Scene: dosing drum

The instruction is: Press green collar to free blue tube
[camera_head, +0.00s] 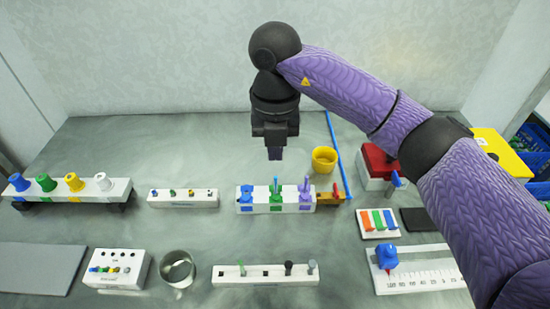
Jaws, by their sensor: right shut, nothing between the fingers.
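My right gripper (275,153) is shut and empty, pointing down above the middle of the table. It is above and behind a white block (262,208) that carries a blue, a green and a purple piece. The green piece (276,194) stands upright in the middle of this block, almost straight below the gripper in the picture. The blue piece (246,195) is to its left. A long thin blue tube or rod (338,150) lies to the right of the gripper. I cannot tell which green part is the collar. My left gripper is not in view.
A yellow cup (324,159) and a red-topped box (379,162) stand right of the gripper. A rack (75,190) with blue, green, yellow and white knobs is at left. Small white blocks and a metal cup (178,268) are in front. The back left table is clear.

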